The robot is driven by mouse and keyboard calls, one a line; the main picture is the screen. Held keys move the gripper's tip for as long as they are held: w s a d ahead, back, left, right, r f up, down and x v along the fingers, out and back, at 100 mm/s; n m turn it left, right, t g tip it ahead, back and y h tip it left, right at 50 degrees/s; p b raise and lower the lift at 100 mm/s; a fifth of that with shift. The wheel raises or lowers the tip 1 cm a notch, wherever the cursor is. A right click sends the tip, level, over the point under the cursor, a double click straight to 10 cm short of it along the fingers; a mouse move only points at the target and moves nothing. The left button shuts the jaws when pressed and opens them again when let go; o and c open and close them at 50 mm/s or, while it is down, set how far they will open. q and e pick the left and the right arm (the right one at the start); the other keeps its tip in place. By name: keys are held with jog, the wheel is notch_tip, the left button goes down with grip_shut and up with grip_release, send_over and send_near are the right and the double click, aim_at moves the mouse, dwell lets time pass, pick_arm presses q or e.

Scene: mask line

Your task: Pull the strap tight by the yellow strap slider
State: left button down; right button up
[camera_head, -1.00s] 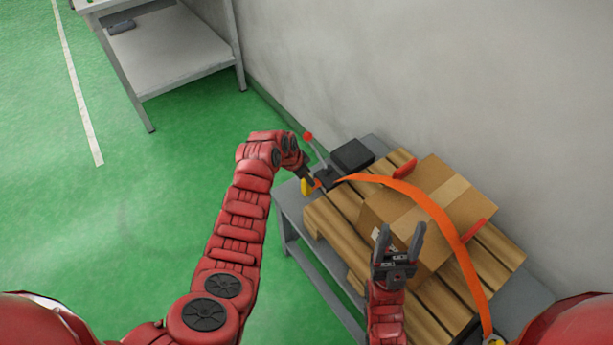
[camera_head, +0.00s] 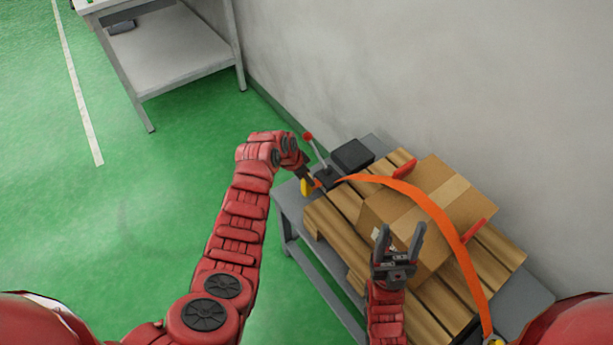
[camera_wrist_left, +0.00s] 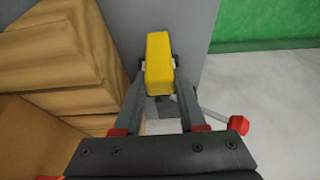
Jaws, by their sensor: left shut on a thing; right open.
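The orange strap (camera_head: 435,208) arches over a cardboard box (camera_head: 450,198) on a wooden pallet. The strap stands clear of the box top in a loose bow. The yellow strap slider (camera_wrist_left: 159,64) sits between the fingers of my left gripper (camera_wrist_left: 160,82), which is shut on it. In the head view the slider (camera_head: 305,187) shows as a small yellow patch at the left end of the strap, partly hidden by my left gripper (camera_head: 308,180). My right gripper (camera_head: 398,242) is open and empty, in front of the box.
The pallet (camera_head: 325,222) rests on a grey table (camera_head: 291,213) against the wall. A red-knobbed lever (camera_head: 313,146) and a black block (camera_head: 352,155) stand at the table's left end. Red corner pieces (camera_head: 474,231) sit on the box edges. Another grey table (camera_head: 185,65) stands upper left.

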pick_arm(q)
jog(key=shift+s+a+r, duration=0.1)
jog(key=shift+a, duration=0.35)
jog(key=s+a+p, duration=0.1)
jog(key=s+a, duration=0.4)
jog(key=a, duration=0.1)
jog(key=shift+a+p, duration=0.4)
jog(key=shift+c, duration=2.4)
grip_release()
jog(key=shift+s, duration=0.15)
